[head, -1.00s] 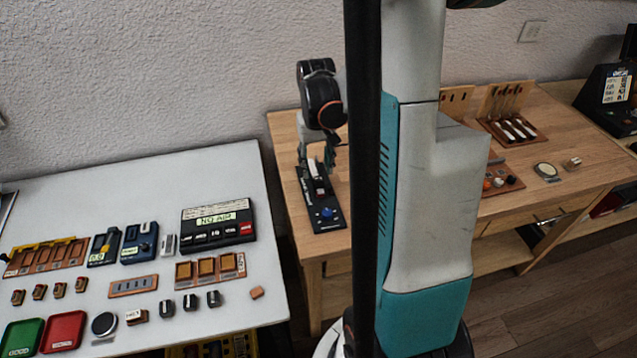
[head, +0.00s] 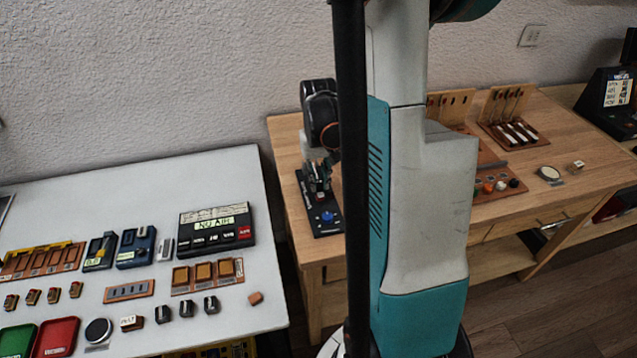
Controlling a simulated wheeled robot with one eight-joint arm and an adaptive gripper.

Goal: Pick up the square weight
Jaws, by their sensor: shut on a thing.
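My gripper (head: 318,186) is small in the head view. It points down over a black device (head: 328,226) with a blue button, on the left end of the wooden table. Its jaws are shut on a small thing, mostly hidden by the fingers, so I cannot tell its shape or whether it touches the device. I cannot single out the square weight for sure in this view.
The white table (head: 215,165) on the left holds red and green trays, several small dark blocks, wooden holders and a black display unit (head: 216,229). A gap separates it from the wooden table (head: 560,100). A tool rack (head: 514,132) stands further right.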

